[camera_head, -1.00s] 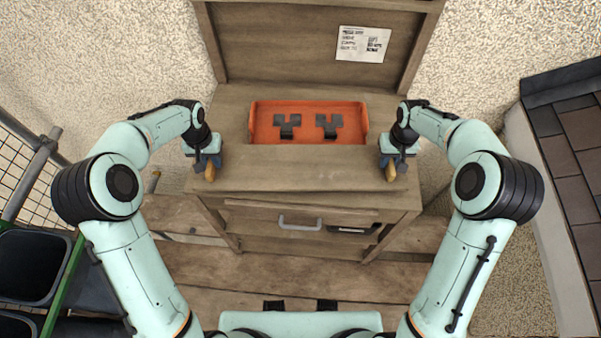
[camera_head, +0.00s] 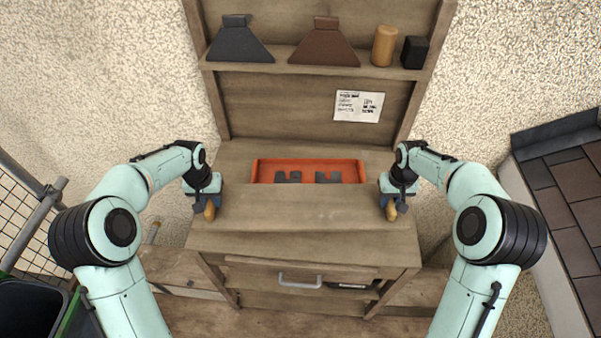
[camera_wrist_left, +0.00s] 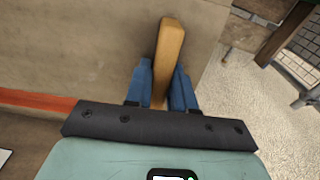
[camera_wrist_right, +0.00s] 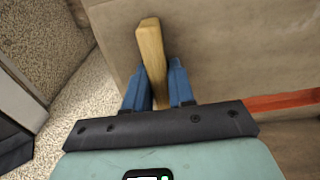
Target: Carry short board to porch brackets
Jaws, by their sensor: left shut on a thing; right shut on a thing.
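The short board (camera_head: 300,208) is a brown wooden plank lying across the front of a workbench in the head view, between my grippers. My left gripper (camera_head: 208,200) is shut on a light wooden handle at its left end; the handle (camera_wrist_left: 168,55) stands between blue fingers in the left wrist view. My right gripper (camera_head: 392,200) is shut on a matching handle (camera_wrist_right: 152,60) at its right end. The board looks level and hides the front part of an orange tray. I cannot tell its gap above the bench. I cannot make out the porch brackets for certain.
The orange tray (camera_head: 308,163) holds dark pieces, partly hidden. A back panel carries a paper note (camera_head: 358,105) and a shelf with a dark tapered piece (camera_head: 239,42), a brown one (camera_head: 322,45) and small blocks. A tiled roof section (camera_head: 570,185) stands at right.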

